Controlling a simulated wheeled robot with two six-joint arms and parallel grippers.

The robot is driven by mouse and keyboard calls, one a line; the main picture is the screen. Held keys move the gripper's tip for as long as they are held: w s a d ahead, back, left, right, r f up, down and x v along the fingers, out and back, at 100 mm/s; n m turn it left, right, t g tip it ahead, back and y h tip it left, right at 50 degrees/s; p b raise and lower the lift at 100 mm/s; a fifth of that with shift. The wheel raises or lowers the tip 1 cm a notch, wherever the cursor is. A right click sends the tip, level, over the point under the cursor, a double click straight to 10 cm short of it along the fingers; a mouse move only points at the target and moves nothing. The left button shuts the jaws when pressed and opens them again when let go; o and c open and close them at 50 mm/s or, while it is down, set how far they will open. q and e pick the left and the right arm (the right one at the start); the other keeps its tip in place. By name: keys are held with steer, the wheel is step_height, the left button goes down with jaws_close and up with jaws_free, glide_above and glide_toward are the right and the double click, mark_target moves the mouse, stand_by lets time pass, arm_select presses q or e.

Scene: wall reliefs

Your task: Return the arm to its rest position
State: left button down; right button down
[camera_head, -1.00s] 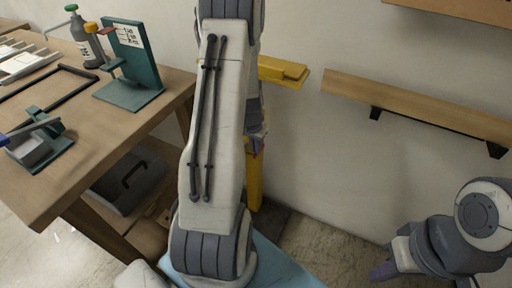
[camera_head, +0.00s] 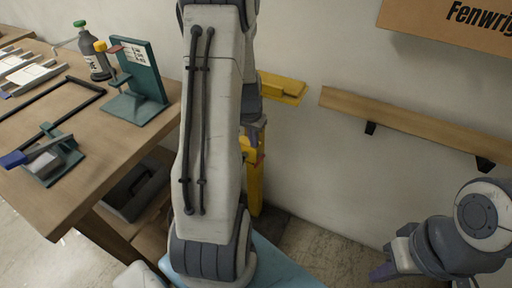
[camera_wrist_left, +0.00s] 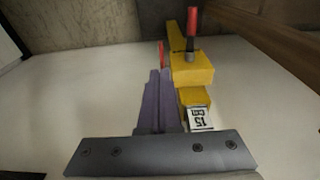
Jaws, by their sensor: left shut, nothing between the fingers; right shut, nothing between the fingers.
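My left arm (camera_head: 212,120) rises through the middle of the head view, and its far end is mostly hidden behind its own links. In the left wrist view my left gripper (camera_wrist_left: 157,100) shows purple fingers shut together, with nothing between them. They are beside a yellow stand (camera_wrist_left: 193,72) that carries a red-handled part and a small white label. The fingers look apart from it, but the gap is hard to judge. The yellow stand also shows behind my arm in the head view (camera_head: 255,182). My right gripper (camera_head: 383,271) is shut and empty at the lower right.
A wooden bench (camera_head: 105,150) on the left holds a teal stand (camera_head: 143,80), a bottle (camera_head: 92,52), a black frame and a small clamp-like fixture (camera_head: 45,160). A wooden rail (camera_head: 410,122) and a lettered board (camera_head: 450,22) are on the wall. Floor shows below the rail.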

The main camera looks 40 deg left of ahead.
arm_select(q)
steer(key=shift+s+d+r, duration=0.1)
steer(key=shift+s+r, duration=0.1)
steer(key=shift+r, duration=0.5)
steer(key=shift+s+r, duration=0.2)
steer(key=shift+r, duration=0.45)
steer(key=d+r+m+p, duration=0.1)
steer(key=d+r, duration=0.3)
steer(key=d, duration=0.3)
steer(key=s+d+r+m+h+p, duration=0.1)
steer(key=d+r+m+p, duration=0.15)
steer(key=d, duration=0.35)
steer(key=d+r+m+p, duration=0.1)
steer(key=d+r, duration=0.3)
steer(key=d, duration=0.3)
steer(key=s+d+r+m+g+p, duration=0.1)
steer(key=s+d+r+m+p, duration=0.1)
steer(key=s+d+r, duration=0.2)
steer(key=s+d+r+m+p, duration=0.2)
steer(key=s+d+r, duration=0.3)
steer(key=s+d, duration=0.4)
steer(key=s+m, duration=0.1)
steer(key=s, duration=0.3)
steer(key=shift+s+d+g, duration=0.2)
steer(key=shift+d+g, duration=0.2)
